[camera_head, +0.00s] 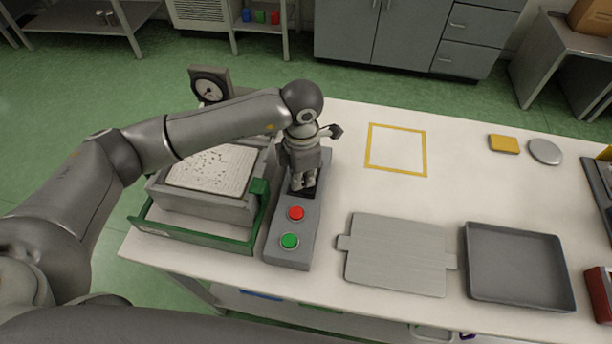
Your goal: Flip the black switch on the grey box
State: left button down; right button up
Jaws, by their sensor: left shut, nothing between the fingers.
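The grey box (291,251) is long and narrow and lies on the white table, with a red button (296,213) and a green button (289,241) on its near part. My left gripper (303,188) is shut and empty, pointing down over the box beyond the red button. A dark patch, which looks like the black switch (308,193), shows just at the fingertips. The gripper hides most of it, so I cannot tell its position or whether the fingers touch it. My right gripper is not in view.
A green-framed tray with a grey block (205,212) stands close left of the box, with a dial gauge (209,86) behind. A grey plate (396,255) and dark tray (515,267) lie to the right. The table around the yellow square outline (397,150) is clear.

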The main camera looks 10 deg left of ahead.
pick_arm(q)
jog(key=shift+f, duration=0.35)
jog(key=shift+r, duration=0.15)
jog(key=shift+r+p, duration=1.35)
jog(key=shift+r, duration=2.1)
jog(key=shift+f, duration=0.1)
